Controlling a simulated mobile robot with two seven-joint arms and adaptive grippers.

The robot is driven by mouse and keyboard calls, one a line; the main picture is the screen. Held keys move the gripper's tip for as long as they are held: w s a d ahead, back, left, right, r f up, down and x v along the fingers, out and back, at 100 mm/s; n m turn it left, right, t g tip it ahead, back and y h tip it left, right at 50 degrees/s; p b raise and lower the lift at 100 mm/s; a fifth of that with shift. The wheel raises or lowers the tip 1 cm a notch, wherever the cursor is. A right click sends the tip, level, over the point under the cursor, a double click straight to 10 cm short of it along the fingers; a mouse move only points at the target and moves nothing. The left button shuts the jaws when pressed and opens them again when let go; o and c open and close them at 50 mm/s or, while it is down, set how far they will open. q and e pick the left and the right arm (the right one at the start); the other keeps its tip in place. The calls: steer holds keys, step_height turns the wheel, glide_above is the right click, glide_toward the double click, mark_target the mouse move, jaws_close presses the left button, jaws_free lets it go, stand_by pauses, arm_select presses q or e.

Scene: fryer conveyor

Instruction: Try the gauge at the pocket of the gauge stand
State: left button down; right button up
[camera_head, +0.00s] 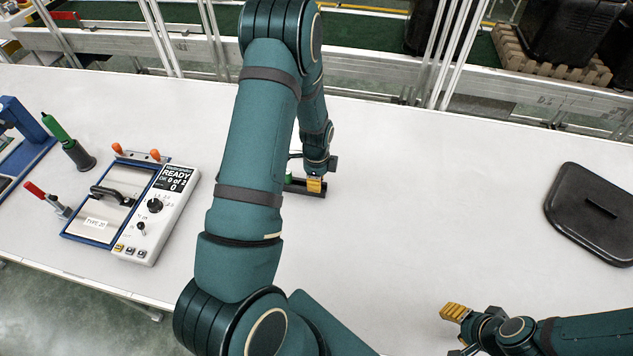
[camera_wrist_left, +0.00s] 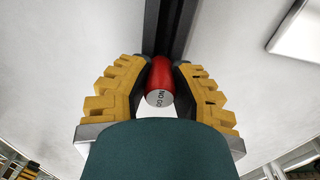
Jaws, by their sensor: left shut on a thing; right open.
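The gauge (camera_wrist_left: 159,80) shows in the left wrist view as a red cylinder with "NO GO" on its pale end face. My left gripper (camera_head: 315,186) is shut on it; in the wrist view its yellow fingers (camera_wrist_left: 158,92) press on both sides. The dark gauge stand (camera_head: 307,191) lies low on the table at this gripper. A small green piece (camera_head: 289,177) shows at its left end. The stand's pocket and the gauge's far end are hidden, so I cannot tell whether the gauge is in the pocket. My right gripper (camera_head: 459,332) is open and empty at the lower right.
A blue-framed test unit (camera_head: 100,205) with a grey control panel (camera_head: 157,215) reading "READY" stands at left. Near it are a green-handled tool (camera_head: 62,135) and a red-handled clamp (camera_head: 45,200). A black lid-like plate (camera_head: 580,225) lies at right. The table's centre right is clear.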

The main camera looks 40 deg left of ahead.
arm_select(q)
steer(key=shift+r+p, duration=0.65)
steer(key=shift+r, duration=0.5)
arm_select(e)
steer(key=shift+r, duration=0.65)
arm_select(q)
steer(key=shift+r+p, duration=0.7)
steer(key=shift+r, duration=0.65)
arm_select(e)
steer(key=shift+r, duration=0.7)
arm_select(q)
steer(key=shift+r+p, duration=0.45)
steer(key=shift+r, duration=0.4)
arm_select(e)
steer(key=shift+r, duration=0.45)
arm_select(q)
steer(key=shift+r, duration=0.7)
